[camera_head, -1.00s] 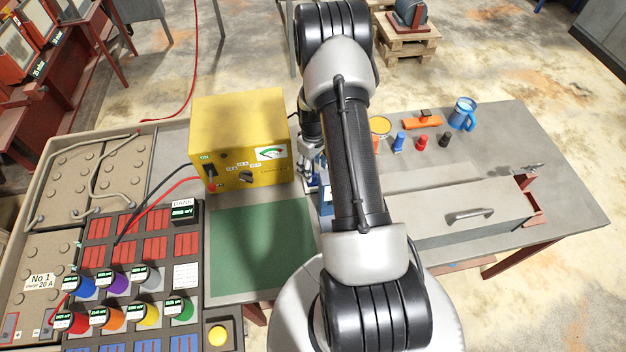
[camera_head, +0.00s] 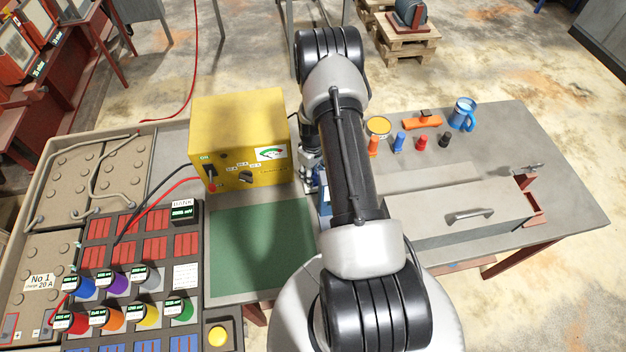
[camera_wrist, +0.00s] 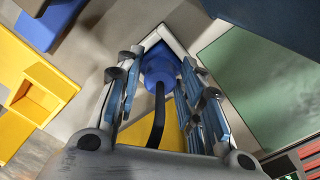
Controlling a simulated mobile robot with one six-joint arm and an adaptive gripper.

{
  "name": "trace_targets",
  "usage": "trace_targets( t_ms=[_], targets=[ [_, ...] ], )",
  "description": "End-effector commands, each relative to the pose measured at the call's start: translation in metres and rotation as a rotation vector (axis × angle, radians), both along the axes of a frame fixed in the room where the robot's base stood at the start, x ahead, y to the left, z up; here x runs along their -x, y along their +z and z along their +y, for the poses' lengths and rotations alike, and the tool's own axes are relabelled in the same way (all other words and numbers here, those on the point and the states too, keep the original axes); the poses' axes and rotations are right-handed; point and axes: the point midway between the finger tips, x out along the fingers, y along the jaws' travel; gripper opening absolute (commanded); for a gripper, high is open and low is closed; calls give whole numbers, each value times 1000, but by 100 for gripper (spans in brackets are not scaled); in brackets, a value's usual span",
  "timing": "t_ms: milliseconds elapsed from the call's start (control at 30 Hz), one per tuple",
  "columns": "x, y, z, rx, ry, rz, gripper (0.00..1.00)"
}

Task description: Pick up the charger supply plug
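The charger supply plug seems to be the blue plug (camera_wrist: 158,66) with a black cable, seen in the wrist view. My gripper (camera_wrist: 163,62) has its fingers on either side of it. The fingers stand apart, with the plug between their tips; I cannot tell whether they touch it. In the head view my gripper (camera_head: 314,172) is low beside the right side of the yellow charger (camera_head: 240,125), partly behind my arm. The plug cannot be made out in the head view.
A green mat (camera_head: 262,245) lies in front of the charger.

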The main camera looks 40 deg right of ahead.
Motion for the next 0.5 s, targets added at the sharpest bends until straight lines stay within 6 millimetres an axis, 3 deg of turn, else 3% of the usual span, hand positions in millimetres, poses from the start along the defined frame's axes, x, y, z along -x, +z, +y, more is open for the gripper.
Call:
trace_targets(
  t_ms=[500],
  targets=[
    [0, 0, 0, 0, 0, 0, 0]
  ],
)
